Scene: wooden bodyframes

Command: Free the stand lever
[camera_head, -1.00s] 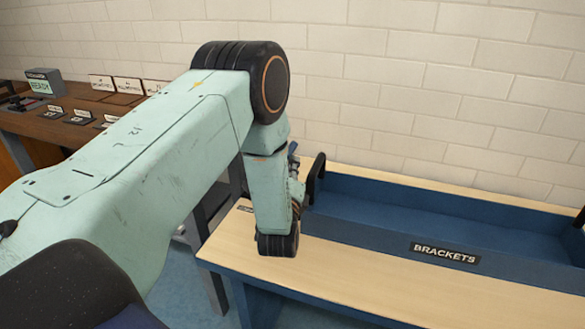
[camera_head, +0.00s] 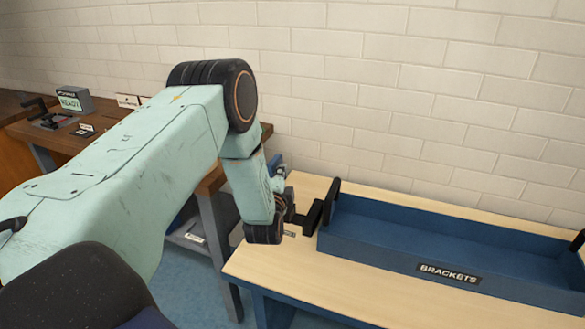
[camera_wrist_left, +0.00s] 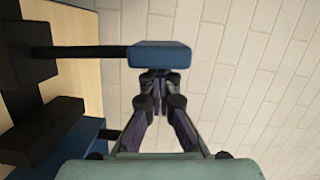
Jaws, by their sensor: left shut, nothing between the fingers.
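In the left wrist view, a blue grip (camera_wrist_left: 162,56) sits on the end of a black lever rod (camera_wrist_left: 88,51). The rod runs left to a dark mount (camera_wrist_left: 25,52). My left gripper (camera_wrist_left: 160,88) is shut and empty, with its fingertips close against the lower edge of the grip. I cannot tell whether they touch. In the head view, my left wrist hides most of the gripper. A small blue part (camera_head: 275,164) shows beside the wrist, and a black block (camera_head: 312,216) stands on the table to its right. My right gripper is out of view.
A blue tray labelled BRACKETS (camera_head: 400,258) with black end handles lies on the pale wooden table (camera_head: 300,284). A brown bench (camera_head: 30,130) with a READY box (camera_head: 74,99) stands at the left. A white brick wall (camera_head: 420,60) is behind.

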